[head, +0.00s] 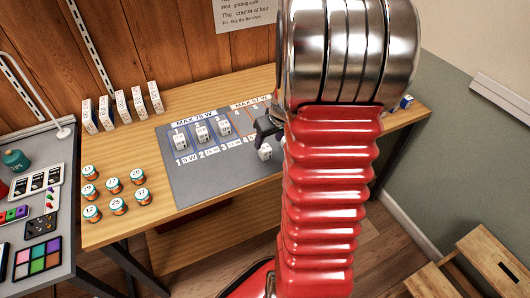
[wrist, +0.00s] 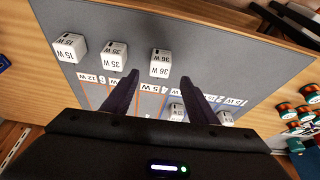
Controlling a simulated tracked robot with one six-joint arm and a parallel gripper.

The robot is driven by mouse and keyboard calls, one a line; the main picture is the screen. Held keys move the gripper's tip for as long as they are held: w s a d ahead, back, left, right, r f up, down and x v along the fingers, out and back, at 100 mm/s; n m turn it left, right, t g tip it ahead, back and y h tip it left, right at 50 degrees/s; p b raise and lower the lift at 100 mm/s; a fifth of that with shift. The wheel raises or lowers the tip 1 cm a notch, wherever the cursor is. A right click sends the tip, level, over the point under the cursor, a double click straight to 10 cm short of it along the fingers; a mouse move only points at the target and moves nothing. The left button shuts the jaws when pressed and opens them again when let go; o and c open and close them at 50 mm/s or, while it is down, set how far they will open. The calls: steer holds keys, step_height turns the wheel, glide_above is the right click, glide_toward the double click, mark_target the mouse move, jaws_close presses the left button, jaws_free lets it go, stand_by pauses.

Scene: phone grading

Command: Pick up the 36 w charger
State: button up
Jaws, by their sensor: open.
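The 36 W charger (wrist: 160,63) is a small white block with a dark label, upside down in the wrist view, standing on the grey mat. My gripper (wrist: 157,80) is open and empty. Its two dark fingers point toward the charger, which appears between and just beyond the fingertips, with gaps on both sides. In the head view my gripper (head: 268,126) is partly hidden by my red arm. A white charger (head: 265,153) shows just below it; its label is too small to read there.
In the wrist view a 35 W charger (wrist: 113,58) and a 15 W charger (wrist: 70,47) stand left of the 36 W one. The grey mat (head: 205,183) has numbered slots, with several chargers at the left. Numbered jars (head: 117,207) stand on the wooden table's left.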

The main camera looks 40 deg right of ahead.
mark_target(265, 148)
steer(key=shift+x, duration=1.55)
steer(key=shift+x, duration=2.55)
steer(key=shift+c, duration=0.4)
steer(key=c, duration=1.1)
